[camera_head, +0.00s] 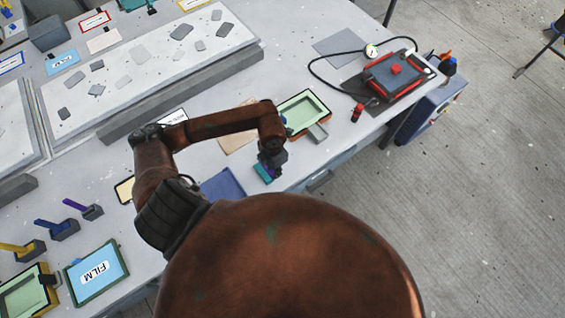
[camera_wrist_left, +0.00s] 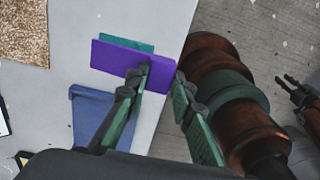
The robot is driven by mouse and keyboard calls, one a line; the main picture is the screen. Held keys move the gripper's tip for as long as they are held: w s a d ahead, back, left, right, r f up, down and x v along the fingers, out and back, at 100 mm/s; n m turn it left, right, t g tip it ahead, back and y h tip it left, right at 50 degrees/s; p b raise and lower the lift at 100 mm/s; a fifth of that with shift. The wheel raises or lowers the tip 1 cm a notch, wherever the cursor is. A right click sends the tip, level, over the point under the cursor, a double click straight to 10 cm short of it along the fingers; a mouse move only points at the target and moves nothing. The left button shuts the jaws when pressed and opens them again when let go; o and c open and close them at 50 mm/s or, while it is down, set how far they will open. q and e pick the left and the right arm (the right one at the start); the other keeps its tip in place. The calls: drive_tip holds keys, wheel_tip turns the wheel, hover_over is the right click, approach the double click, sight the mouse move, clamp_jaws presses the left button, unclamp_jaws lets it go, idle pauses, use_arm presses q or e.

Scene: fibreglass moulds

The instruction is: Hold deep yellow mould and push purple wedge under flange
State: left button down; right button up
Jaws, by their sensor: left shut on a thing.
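My left gripper (camera_head: 268,162) is over the table's front edge. In the left wrist view, the left gripper (camera_wrist_left: 164,78) is shut on a flat purple wedge (camera_wrist_left: 118,60). A teal strip (camera_wrist_left: 128,43) shows behind the purple face. In the head view, a teal part (camera_head: 263,173) shows at the fingertips, and the purple face is hidden. Another yellow-rimmed mould (camera_head: 25,296) is at the lower left. I cannot tell which is the deep yellow one.
A blue tray (camera_head: 222,184) lies beside the left gripper; it also shows in the left wrist view (camera_wrist_left: 93,112). Coloured sticks stand in grey blocks (camera_head: 65,231) at the left. A red-framed device with a gauge (camera_head: 397,72) sits at the right. A small red bottle (camera_head: 357,112) stands nearby.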

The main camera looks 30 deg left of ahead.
use_arm(q)
drive_tip(key=s, duration=0.1)
drive_tip(key=s+r, duration=0.1)
drive_tip(key=s, duration=0.1)
drive_tip(key=s+r, duration=0.1)
drive_tip(key=shift+s+b, duration=0.3)
drive_tip(key=shift+b, duration=0.1)
